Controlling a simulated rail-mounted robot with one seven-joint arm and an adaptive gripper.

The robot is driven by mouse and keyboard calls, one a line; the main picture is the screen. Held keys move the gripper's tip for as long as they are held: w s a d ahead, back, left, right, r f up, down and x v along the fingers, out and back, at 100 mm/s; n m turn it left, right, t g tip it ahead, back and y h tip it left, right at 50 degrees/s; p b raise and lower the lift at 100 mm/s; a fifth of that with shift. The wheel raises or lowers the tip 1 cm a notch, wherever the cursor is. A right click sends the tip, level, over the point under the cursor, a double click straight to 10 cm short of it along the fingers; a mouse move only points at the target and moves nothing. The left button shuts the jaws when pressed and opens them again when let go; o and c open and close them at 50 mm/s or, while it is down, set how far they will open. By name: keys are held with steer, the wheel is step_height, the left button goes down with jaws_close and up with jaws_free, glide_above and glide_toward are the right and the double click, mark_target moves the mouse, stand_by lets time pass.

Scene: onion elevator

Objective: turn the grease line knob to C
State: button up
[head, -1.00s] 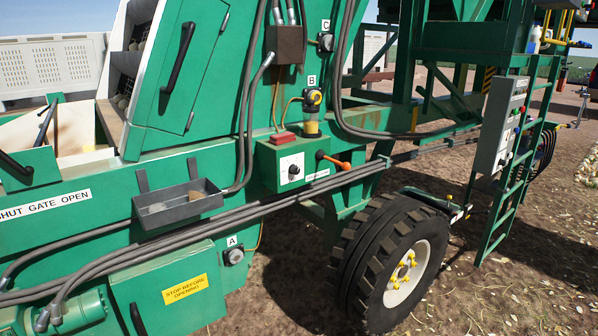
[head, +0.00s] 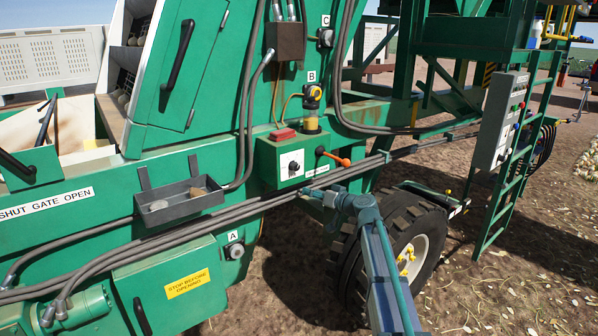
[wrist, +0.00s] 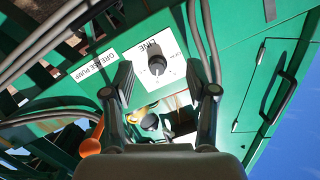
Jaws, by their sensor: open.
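The grease line knob (head: 294,168) is a small black knob on a white plate on the front of a green box. In the wrist view the knob (wrist: 157,65) shows large, upside down, on its plate marked LINE. The plate's small position marks are too small to read, so I cannot tell which one the knob points to. My gripper (wrist: 160,76) is open, its two fingers on either side of the knob in the picture, apparently short of it. In the head view my gripper (head: 312,193) is below and right of the knob, in front of the pipes.
An orange-handled lever (head: 334,159) sticks out right of the knob; it also shows in the wrist view (wrist: 92,140). Grey pipes (head: 240,211) run below the box. A grey tray (head: 178,206) hangs to the left. Signs A (head: 233,236), B (head: 311,76) and C (head: 326,20) mark fittings.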

mark_target(297, 168)
steer(key=w+a+r+p, duration=0.1)
steer(key=w, duration=0.2)
steer(key=w+a+r+t+p, duration=0.1)
steer(key=w+a, duration=0.1)
steer(key=w, duration=0.2)
steer(key=w+a+r+n+t+p, duration=0.1)
steer(key=w+r, duration=0.1)
steer(key=w, duration=0.1)
steer(key=shift+w+a+r, duration=0.1)
steer(key=shift+w+a, duration=0.2)
steer(key=shift+w, duration=0.05)
steer(key=shift+w+a+p, duration=0.35)
steer(key=shift+w+a, duration=0.05)
steer(key=shift+w, duration=0.05)
jaws_close()
steer(key=shift+f, duration=0.2)
